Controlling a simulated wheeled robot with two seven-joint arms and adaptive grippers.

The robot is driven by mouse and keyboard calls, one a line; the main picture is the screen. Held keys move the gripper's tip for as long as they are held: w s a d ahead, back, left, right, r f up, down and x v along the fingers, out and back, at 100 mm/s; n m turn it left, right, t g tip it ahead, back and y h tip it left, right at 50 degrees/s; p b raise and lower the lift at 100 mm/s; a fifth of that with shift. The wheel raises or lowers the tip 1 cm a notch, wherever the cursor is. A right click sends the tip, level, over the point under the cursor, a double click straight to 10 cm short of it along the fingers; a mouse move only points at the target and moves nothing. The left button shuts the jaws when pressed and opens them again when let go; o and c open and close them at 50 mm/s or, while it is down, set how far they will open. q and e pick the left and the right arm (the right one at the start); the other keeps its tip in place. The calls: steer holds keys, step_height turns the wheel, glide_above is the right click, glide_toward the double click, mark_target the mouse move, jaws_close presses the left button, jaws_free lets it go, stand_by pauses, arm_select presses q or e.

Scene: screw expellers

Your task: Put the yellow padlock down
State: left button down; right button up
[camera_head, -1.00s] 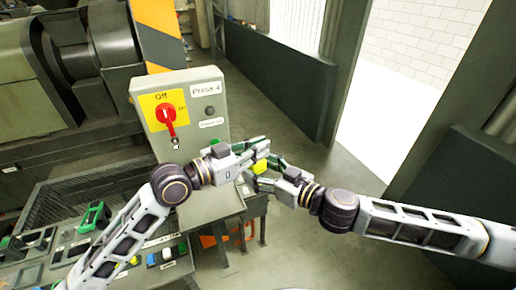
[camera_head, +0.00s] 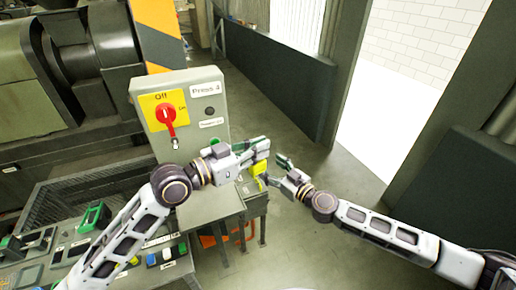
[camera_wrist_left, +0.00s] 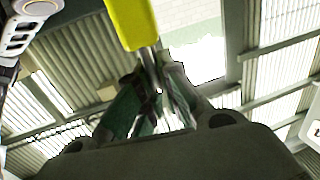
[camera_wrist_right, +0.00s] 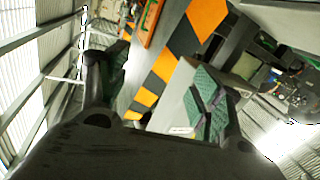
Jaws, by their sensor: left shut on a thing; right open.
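The yellow padlock (camera_head: 258,169) hangs at the fingertips of my left gripper (camera_head: 264,148), right of the control box and clear of any surface. In the left wrist view its yellow body (camera_wrist_left: 132,22) is at the top, and the green-padded fingers (camera_wrist_left: 152,98) are shut on its metal shackle. My right gripper (camera_head: 285,168) is open and empty, just right of the padlock and apart from it. In the right wrist view its green-padded fingers (camera_wrist_right: 155,85) stand wide apart with nothing between them.
The grey Press 4 box (camera_head: 205,134) carries a red rotary switch (camera_head: 167,115) at Off. A bench (camera_head: 212,207) stands below it. A tray at lower left holds a green item (camera_head: 92,217) and several coloured padlocks. Open floor (camera_head: 310,230) lies to the right.

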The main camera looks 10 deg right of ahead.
steer(key=d+f+m+g+h, duration=0.15)
steer(key=d+f, duration=0.35)
steer(key=f, duration=1)
steer(key=d+f+m+g+h, duration=0.1)
steer(key=d+f+h, duration=0.35)
steer(key=f, duration=0.95)
steer(key=s+d+f+g, duration=0.1)
steer(key=s+d+f, duration=0.15)
steer(key=f, duration=0.35)
steer(key=s+d+f+g, duration=0.1)
steer(key=s+d+f, duration=0.1)
steer(key=s+f, duration=0.3)
steer(key=s+d+f+m+g+h, duration=0.2)
steer(key=s+f+g, duration=0.3)
steer(key=s+f, duration=1.4)
steer(key=s+a+f+g, duration=0.1)
steer(key=s+f+g, duration=0.1)
steer(key=s, duration=1.1)
steer(key=s+a+f+g+h, duration=0.1)
steer(key=s+f, duration=0.4)
steer(key=s, duration=0.7)
steer(key=shift+s+g, duration=0.4)
steer(key=shift+g, duration=0.25)
steer(key=shift+f+m, duration=0.25)
